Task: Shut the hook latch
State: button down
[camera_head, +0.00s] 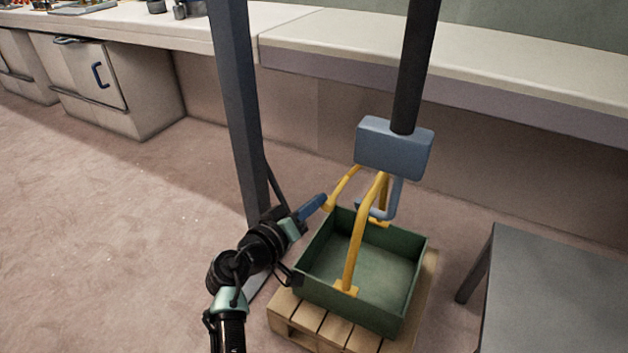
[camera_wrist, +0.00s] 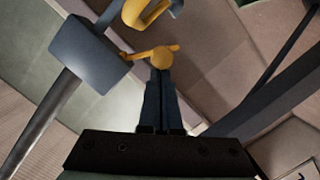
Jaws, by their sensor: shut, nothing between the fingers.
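A blue-grey hook (camera_head: 397,198) hangs under a blue-grey block (camera_head: 394,148); the block also shows in the wrist view (camera_wrist: 88,52). The yellow handle (camera_head: 359,235) of a green crate (camera_head: 352,306) rises to the hook and seems to pass through it. A yellow latch arm (camera_head: 345,184) sticks out left and down from the block, away from the hook tip, so the latch stands open. Its rounded end shows in the wrist view (camera_wrist: 161,58). My gripper (camera_head: 324,201) is shut and empty, its fingertips at this end, apparently touching it.
The crate stands on a wooden pallet (camera_head: 306,323). A dark post (camera_head: 240,110) rises close behind my arm. A grey table (camera_head: 560,285) stands at the right. A long counter (camera_head: 470,75) runs along the back. The floor at left is clear.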

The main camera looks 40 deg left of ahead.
aim_at(330, 210)
jog(key=n, duration=0.1)
jog(key=d+f+n, duration=0.1)
jog(key=n, duration=0.1)
jog(key=shift+w+d+f+h, duration=0.1)
jog(key=shift+w+f+h, duration=0.05)
jog(key=shift+f+h, duration=0.15)
jog(key=shift+w+d+f+n+t+b, duration=0.15)
jog(key=shift+d+n+t, duration=0.1)
jog(key=shift+n, duration=0.3)
jog(key=shift+d+f+n+t+b, duration=0.15)
jog(key=shift+d+n, duration=0.1)
jog(key=shift+n, duration=0.3)
jog(key=shift+r, duration=0.1)
